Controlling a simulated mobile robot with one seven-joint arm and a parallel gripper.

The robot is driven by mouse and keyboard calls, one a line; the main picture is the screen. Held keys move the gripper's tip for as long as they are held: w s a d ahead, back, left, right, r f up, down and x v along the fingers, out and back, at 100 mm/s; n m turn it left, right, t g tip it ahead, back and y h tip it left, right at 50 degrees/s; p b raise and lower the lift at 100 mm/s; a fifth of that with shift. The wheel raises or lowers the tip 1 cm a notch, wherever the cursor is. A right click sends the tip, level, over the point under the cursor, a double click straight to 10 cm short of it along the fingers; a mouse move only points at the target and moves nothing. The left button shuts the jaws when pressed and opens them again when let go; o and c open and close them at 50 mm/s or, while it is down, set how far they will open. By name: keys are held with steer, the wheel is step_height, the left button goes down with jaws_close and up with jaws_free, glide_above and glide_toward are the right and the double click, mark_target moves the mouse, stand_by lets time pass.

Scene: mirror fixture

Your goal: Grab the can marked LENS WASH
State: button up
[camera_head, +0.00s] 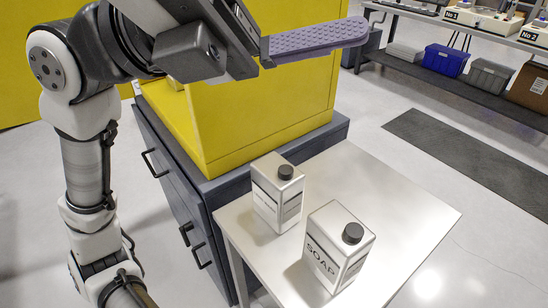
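Two white rectangular cans with black caps stand upright on a small pale table (410,200). The nearer, right can (338,250) is marked SOAP on its left face; small print on its right face is too small to read. The farther, left can (276,195) has a dark-striped label on its faces whose words I cannot read. No LENS WASH marking is legible. My gripper (318,40) is above and beyond the cans, apart from both. One purple ribbed finger shows, pointing right; any second finger is hidden, so its opening cannot be judged.
A yellow panelled block (260,110) on a dark drawer cabinet (175,185) stands behind and left of the table. The table's right side is bare. A dark floor mat (480,160) and a shelf bench with blue (445,60) and grey bins are at the back right.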

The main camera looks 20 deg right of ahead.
steer(key=w+d+f+n+t+y, duration=0.4)
steer(key=d+f+n, duration=0.1)
steer(key=d, duration=0.4)
steer(key=n+t+y+p, duration=0.3)
steer(key=n+t+y, duration=0.3)
steer(key=n+y, duration=0.8)
glide_above(277, 168)
step_height(277, 168, down, 19)
steer(key=m, duration=0.1)
steer(key=shift+y, duration=0.4)
steer(key=f, duration=0.7)
steer(key=shift+s+d+f+p, duration=0.1)
steer(key=shift+s+f+p, duration=0.2)
steer(key=shift+f+p, duration=0.1)
steer(key=shift+w+f+p, duration=0.2)
steer(key=shift+f+p, duration=0.75)
steer(key=shift+f, duration=1.8)
jaws_close()
